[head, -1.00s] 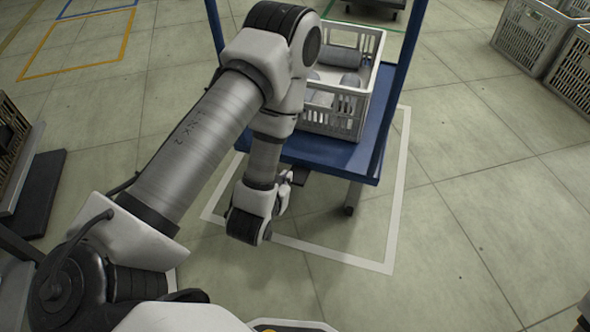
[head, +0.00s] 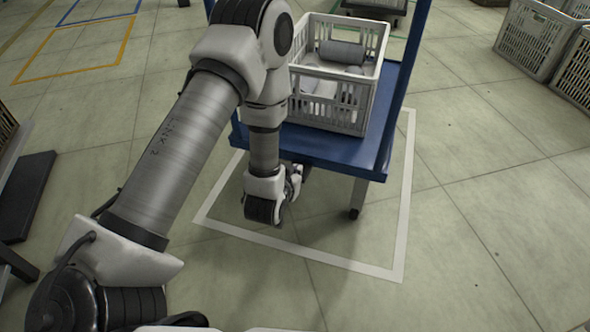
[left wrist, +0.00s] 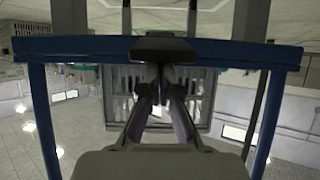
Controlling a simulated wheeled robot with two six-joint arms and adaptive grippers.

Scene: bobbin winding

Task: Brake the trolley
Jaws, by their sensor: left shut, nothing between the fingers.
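The blue trolley (head: 335,150) stands inside a white floor outline, with its near edge facing me. My left gripper (head: 296,178) is low at this edge, just below the deck, in front of the trolley. In the left wrist view its fingers (left wrist: 165,76) are shut and empty. They point at a dark block, apparently the brake pedal (left wrist: 163,48), at the middle of the trolley's blue edge beam. They look close to it; I cannot tell whether they touch. In the head view my gripper and forearm mostly hide this part. My right gripper is out of view.
A white crate (head: 337,100) holding grey bobbins sits on the trolley deck. A caster (head: 354,212) shows under the near right corner. More crates (head: 535,38) stand at the upper right. A dark platform (head: 24,195) is at the left. The floor right of the trolley is clear.

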